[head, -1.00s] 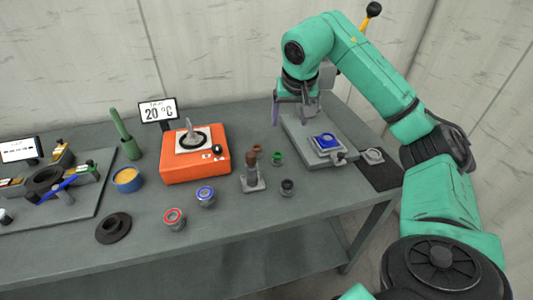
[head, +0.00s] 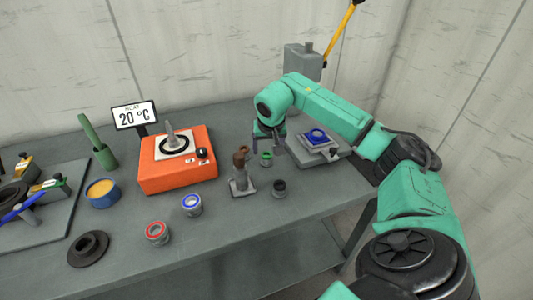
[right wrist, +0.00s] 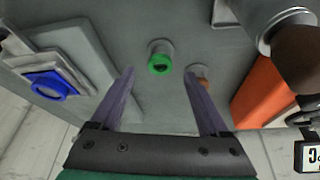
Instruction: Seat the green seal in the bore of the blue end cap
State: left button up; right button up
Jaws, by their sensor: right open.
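The green seal (head: 266,159) is a small green ring on top of a short grey stand at the middle of the bench. It also shows in the right wrist view (right wrist: 159,64), ahead of and roughly between my fingers. The blue end cap (head: 318,136) is a blue ring-shaped part lying on a grey plate to the right; it shows at the left of the right wrist view (right wrist: 50,86). My right gripper (head: 268,142) is open and empty, pointing down above the seal and apart from it. My left gripper is out of view.
A black-topped piece (head: 279,187) stands in front. An orange heater (head: 170,172) and blue-ringed (head: 191,204) and red-ringed (head: 157,232) parts are further left.

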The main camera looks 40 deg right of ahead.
aim_at(267, 155)
jog(key=x, duration=0.2)
jog(key=shift+w+f, duration=0.1)
jog(key=shift+f, duration=0.15)
grip_shut()
jog(key=shift+r, duration=0.1)
